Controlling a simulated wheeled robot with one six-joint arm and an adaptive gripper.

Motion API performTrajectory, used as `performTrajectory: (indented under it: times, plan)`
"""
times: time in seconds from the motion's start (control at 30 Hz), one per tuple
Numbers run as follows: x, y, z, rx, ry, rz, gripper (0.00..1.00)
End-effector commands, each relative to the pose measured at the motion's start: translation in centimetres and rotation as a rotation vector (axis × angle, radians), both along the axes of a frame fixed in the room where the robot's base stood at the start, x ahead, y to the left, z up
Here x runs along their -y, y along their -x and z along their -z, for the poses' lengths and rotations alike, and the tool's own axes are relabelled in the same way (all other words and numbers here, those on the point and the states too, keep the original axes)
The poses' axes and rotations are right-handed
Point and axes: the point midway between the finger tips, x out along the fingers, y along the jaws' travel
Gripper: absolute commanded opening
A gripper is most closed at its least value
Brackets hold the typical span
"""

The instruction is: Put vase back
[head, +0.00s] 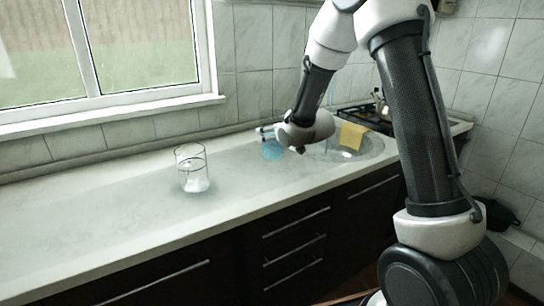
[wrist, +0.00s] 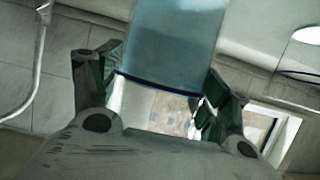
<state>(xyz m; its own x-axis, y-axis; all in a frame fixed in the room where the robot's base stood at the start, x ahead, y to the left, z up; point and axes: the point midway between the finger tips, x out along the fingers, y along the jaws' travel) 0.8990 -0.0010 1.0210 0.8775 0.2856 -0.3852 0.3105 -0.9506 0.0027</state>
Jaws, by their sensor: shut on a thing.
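The vase is a light blue, see-through glass vessel with a dark blue rim. In the head view the blue vase (head: 272,150) shows just left of my gripper (head: 283,142), over the counter near the sink. In the wrist view the vase (wrist: 175,38) fills the upper middle, between the two dark green finger pads of my gripper (wrist: 160,92). My gripper is shut on it. Its far end is cut off by the top of the wrist view. I cannot tell how high it is above the counter.
A clear glass jar (head: 192,168) with a white bottom stands on the pale counter (head: 110,215) left of my gripper. A sink with a yellow cloth (head: 351,135) and a stove (head: 362,112) lie to the right. The window (head: 120,50) is at the back left. The left counter is clear.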

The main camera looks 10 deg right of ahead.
Motion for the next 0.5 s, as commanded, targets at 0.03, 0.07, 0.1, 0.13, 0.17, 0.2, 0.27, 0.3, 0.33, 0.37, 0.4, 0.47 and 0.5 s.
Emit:
performTrajectory:
  times: [0.03, 0.07, 0.1, 0.13, 0.17, 0.2, 0.27, 0.3, 0.33, 0.37, 0.4, 0.47, 0.5]
  plan:
    - [0.0, 0.0, 0.7, 0.001, 0.0, 0.0, 0.34]
    - [0.0, -0.1, 1.1, 0.003, -0.001, 0.001, 0.34]
    - [0.0, -0.1, 1.5, 0.003, -0.001, 0.001, 0.34]
    - [0.0, -0.1, 1.7, 0.003, -0.001, 0.001, 0.34]
    - [0.0, -0.1, 1.8, 0.004, -0.002, 0.001, 0.34]
    - [0.0, -0.1, 2.0, 0.005, -0.002, 0.001, 0.34]
    - [0.0, -0.1, 2.4, 0.005, -0.002, 0.001, 0.34]
    - [0.0, -0.1, 2.8, 0.003, -0.001, 0.001, 0.34]
    - [0.0, -0.1, 3.2, 0.002, -0.001, 0.001, 0.34]
    - [0.0, -0.1, 3.6, 0.003, -0.001, 0.001, 0.34]
    - [0.0, -0.1, 4.2, 0.002, -0.001, 0.0, 0.34]
    - [0.0, -0.1, 5.0, 0.003, -0.001, 0.0, 0.34]
    - [0.0, -0.1, 5.5, 0.003, -0.001, 0.0, 0.34]
